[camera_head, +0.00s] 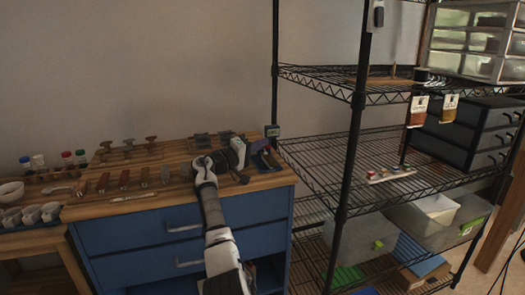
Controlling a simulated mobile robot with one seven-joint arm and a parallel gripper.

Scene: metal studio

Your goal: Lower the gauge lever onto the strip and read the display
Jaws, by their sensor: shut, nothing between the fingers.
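My arm reaches over the wooden bench top, and my gripper (243,178) is small and dark at its end, near the bench's right front part. It is shut and empty. A dark blue-purple device (262,148), possibly the gauge, stands at the bench's right end, just right of my gripper. A small box with a pale display (272,131) shows behind it; its reading is too small to make out. I cannot tell the lever's position. I cannot make out the strip.
Hand tools (125,180) lie in rows on the bench's left and middle. Small jars (67,157), a bowl (10,191) and a tray of cups (33,214) stand at far left. A black wire rack (335,155) with bins stands close on the right. Blue drawers (140,235) are below.

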